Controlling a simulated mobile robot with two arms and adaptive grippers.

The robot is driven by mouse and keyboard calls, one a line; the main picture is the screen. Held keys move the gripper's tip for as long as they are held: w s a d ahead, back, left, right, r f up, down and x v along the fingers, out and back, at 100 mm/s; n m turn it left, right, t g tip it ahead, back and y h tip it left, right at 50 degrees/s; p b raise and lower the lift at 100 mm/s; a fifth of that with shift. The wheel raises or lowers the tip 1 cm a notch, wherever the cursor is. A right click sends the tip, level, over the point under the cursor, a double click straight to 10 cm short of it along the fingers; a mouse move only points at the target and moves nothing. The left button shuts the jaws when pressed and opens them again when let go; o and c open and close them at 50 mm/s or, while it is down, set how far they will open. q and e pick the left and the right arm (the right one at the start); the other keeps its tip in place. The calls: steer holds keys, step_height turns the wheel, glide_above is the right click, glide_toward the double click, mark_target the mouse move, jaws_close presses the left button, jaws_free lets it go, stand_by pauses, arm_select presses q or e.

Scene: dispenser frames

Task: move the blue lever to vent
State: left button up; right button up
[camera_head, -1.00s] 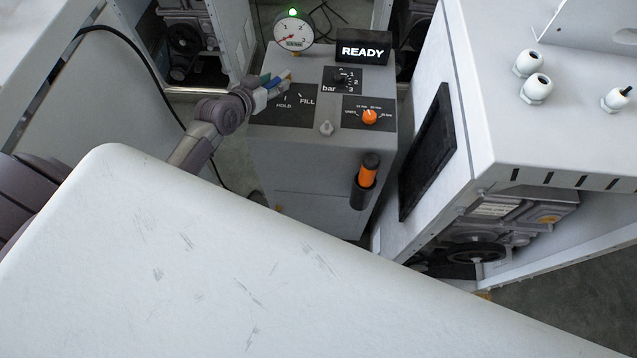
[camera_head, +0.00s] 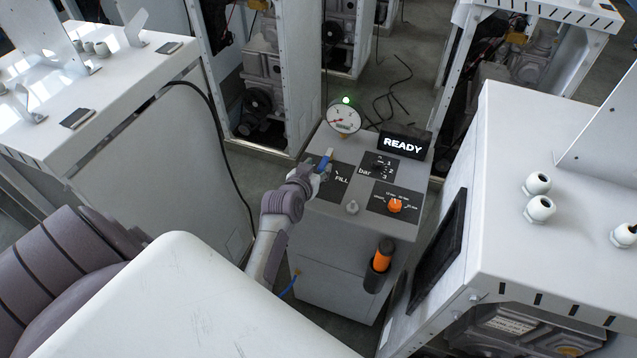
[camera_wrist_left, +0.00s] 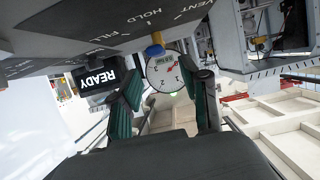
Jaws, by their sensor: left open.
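The blue lever (camera_head: 326,160) stands on the left panel of the grey dispenser top (camera_head: 334,214). In the left wrist view it shows as a blue end with a yellow part (camera_wrist_left: 154,50), near the HOLD lettering. VENT and FILL lie to either side of HOLD there. My left gripper (camera_head: 322,172) is at the lever, hiding HOLD and VENT in the head view. In the left wrist view its fingers (camera_wrist_left: 166,103) are apart, with the lever beyond the gap between them. I cannot tell whether they touch it. My right gripper is not in view.
A round gauge (camera_head: 344,118) with a green lamp and a READY display (camera_head: 403,146) stand at the back. An orange knob (camera_head: 396,205) and an orange-handled holder (camera_head: 379,264) are to the right. White cabinets flank the dispenser.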

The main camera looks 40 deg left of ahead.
arm_select(q)
steer(key=b+v, duration=0.1)
steer(key=v, duration=0.8)
steer(key=s+d+f+m+g+h+b, duration=0.1)
steer(key=s+d+f+g, duration=0.1)
steer(key=f, duration=0.8)
steer(key=s+d+f+m+g+h+b, duration=0.1)
steer(key=s+d+f, duration=0.3)
steer(key=f, duration=0.7)
steer(key=s+d+f+g+h+b, duration=0.1)
steer(key=s+d+f+g+b, duration=0.2)
steer(key=f, duration=0.7)
steer(key=shift+s+d+f+m, duration=0.15)
steer(key=shift+s+d+m, duration=0.25)
steer(key=shift+d, duration=0.45)
